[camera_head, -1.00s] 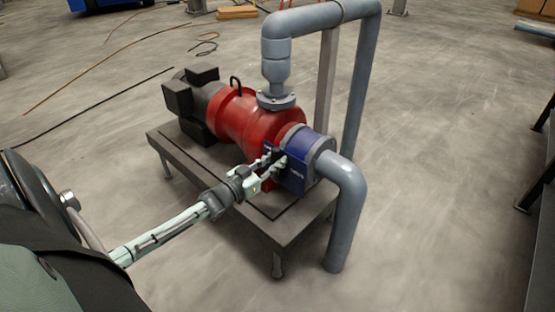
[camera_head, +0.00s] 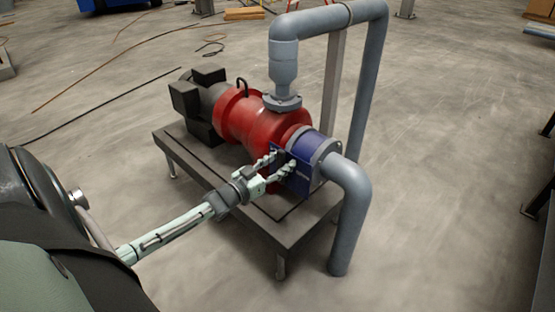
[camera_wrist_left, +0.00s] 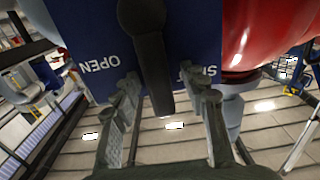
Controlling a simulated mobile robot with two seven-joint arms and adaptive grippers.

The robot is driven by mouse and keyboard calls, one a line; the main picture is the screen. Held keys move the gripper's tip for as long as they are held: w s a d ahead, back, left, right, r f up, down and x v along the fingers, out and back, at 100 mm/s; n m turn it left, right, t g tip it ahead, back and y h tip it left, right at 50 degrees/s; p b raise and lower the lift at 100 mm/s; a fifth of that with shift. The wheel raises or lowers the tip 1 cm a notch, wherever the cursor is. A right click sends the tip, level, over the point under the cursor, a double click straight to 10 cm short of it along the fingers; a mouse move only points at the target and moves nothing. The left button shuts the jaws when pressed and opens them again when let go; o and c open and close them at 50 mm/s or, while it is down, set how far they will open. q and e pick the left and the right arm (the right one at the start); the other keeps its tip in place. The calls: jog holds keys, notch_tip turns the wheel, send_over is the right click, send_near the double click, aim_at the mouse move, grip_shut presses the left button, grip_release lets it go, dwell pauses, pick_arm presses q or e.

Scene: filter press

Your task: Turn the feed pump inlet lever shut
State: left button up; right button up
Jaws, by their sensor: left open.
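The feed pump (camera_head: 240,120) is red with a dark motor and stands on a grey bench. A blue plate (camera_head: 301,182) is on its inlet end; it also fills the top of the left wrist view (camera_wrist_left: 85,40), with OPEN at left and a partly covered word at right, both upside down. The dark inlet lever (camera_wrist_left: 152,60) hangs over the plate between these words. My left gripper (camera_head: 281,163) is open at the plate. In the left wrist view its fingers (camera_wrist_left: 165,95) stand either side of the lever's lower part, with gaps visible. My right gripper is out of view.
A grey pipe (camera_head: 350,210) bends down from the inlet right beside the plate. Another pipe (camera_head: 285,62) rises above the pump. The bench top (camera_head: 225,188) lies below my gripper. The floor around is mostly clear, with some cables at left.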

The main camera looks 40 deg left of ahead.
pick_arm(q)
jog(key=s, duration=1.2)
jog(key=shift+a, duration=0.45)
jog(key=s+d+f+g+y, duration=0.2)
jog(key=s+d+f+g, duration=0.2)
jog(key=d+f+g, duration=0.6)
jog(key=s+d+f+g+p, duration=0.1)
jog(key=s+d+f+g, duration=0.3)
jog(key=s+d, duration=0.4)
jog(key=s+f, duration=0.1)
jog(key=s, duration=0.3)
jog(key=shift+s+d+m+g+y, duration=0.2)
jog(key=shift+m+g+y, duration=0.1)
jog(key=shift+m+g, duration=0.1)
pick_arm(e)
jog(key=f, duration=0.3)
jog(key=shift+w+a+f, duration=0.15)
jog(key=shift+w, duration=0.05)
